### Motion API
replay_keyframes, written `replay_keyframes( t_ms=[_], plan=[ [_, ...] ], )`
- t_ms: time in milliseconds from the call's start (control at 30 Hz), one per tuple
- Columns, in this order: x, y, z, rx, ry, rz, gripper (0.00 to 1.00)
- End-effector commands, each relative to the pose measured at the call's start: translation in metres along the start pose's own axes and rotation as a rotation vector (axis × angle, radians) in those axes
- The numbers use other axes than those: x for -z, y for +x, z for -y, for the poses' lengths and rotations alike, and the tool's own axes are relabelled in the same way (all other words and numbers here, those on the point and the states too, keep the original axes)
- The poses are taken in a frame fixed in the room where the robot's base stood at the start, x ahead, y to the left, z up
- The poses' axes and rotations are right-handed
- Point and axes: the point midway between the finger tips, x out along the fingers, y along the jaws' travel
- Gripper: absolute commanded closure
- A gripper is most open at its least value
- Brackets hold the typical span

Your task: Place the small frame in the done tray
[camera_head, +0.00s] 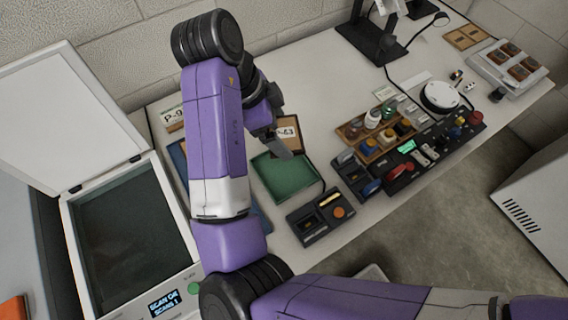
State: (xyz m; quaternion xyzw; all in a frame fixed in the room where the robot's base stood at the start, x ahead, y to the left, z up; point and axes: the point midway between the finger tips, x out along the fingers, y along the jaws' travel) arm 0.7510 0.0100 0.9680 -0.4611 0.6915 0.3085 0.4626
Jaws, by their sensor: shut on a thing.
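My gripper (284,149) is at the end of my purple arm, low over the back edge of a green tray (283,181). Its fingers are small in the head view and partly hidden by the wrist. A brown wooden piece with a white label (288,131), which looks like the small frame, is right at the fingers, and my gripper appears shut on it. I cannot tell whether it touches the table or the tray. No marking shows which tray is the done tray. A blue tray (259,219) lies mostly hidden behind my arm.
A scanner with a raised lid (128,235) stands at the left. A labelled wooden piece (172,117) is at the back. A dark box (320,216), a wooden organiser (376,134) and a black control panel (432,153) crowd the right. Bare table shows behind the organiser.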

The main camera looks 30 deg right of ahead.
Motion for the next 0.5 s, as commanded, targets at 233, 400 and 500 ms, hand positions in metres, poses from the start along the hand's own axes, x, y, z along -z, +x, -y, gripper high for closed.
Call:
replay_keyframes(
  t_ms=[233, 400, 500],
  plan=[
    [-0.023, 0.058, -0.001, -0.003, -0.004, -0.004, 0.52],
    [-0.038, 0.092, -0.001, -0.002, -0.004, -0.003, 0.52],
    [-0.044, 0.106, -0.001, -0.002, -0.003, 0.000, 0.52]
  ],
)
